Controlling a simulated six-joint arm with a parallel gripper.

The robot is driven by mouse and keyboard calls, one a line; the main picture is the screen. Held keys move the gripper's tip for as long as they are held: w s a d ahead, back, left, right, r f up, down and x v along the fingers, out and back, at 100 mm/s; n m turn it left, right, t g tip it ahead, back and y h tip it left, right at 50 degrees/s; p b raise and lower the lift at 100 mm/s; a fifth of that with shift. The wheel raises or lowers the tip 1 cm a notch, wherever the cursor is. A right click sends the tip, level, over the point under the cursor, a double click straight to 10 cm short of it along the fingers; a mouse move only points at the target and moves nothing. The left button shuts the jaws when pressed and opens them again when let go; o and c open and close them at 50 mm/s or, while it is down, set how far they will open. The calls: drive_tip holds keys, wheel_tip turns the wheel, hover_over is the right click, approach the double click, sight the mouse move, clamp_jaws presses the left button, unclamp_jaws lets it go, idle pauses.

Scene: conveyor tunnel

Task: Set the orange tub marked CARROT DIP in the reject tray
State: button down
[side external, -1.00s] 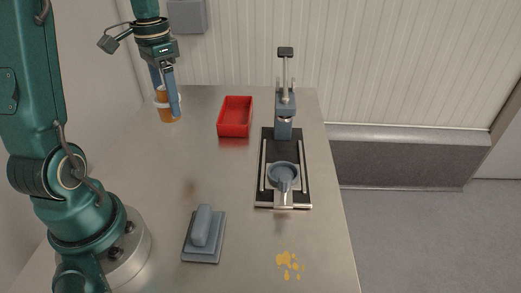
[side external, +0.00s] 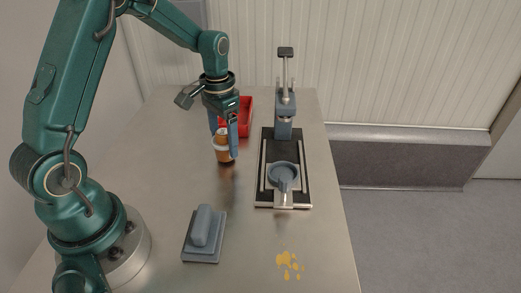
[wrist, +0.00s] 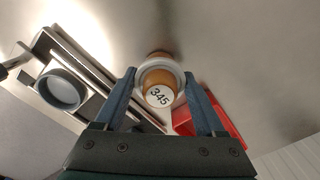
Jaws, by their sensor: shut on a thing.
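An orange tub (side external: 225,155) with a pale band around it is held between the fingers of my gripper (side external: 226,143). In the wrist view the tub (wrist: 158,76) shows a white ring and a white disc reading 345; no words CARROT DIP can be read. My gripper is shut on it, with a finger on each side. The tub looks upright and seems to be a little above the table. The red tray (side external: 247,106) is behind and right of my gripper, which hides part of it. Its red wall also shows in the wrist view (wrist: 234,133).
A press-like device (side external: 285,105) on a black base with a round grey cup (side external: 284,175) stands right of the tub. A grey-blue block with a handle (side external: 203,235) lies at the front. Yellow spots (side external: 289,264) mark the table's front right. The table's middle left is clear.

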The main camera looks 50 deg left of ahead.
drive_tip(key=shift+f, duration=0.35)
drive_tip(key=shift+f, duration=0.1)
unclamp_jaws()
wheel_tip(320, 180, up, 12)
drive_tip(key=shift+f, duration=0.25)
drive_tip(key=shift+s+d+r, duration=0.1)
drive_tip(key=shift+s+r, duration=0.05)
drive_tip(key=shift+r, duration=0.35)
drive_tip(key=s+d+r+t, duration=0.1)
drive_tip(key=s+d+t, duration=0.4)
drive_tip(key=s+d, duration=0.5)
drive_tip(key=s, duration=0.4)
drive_tip(key=shift+t, duration=0.3)
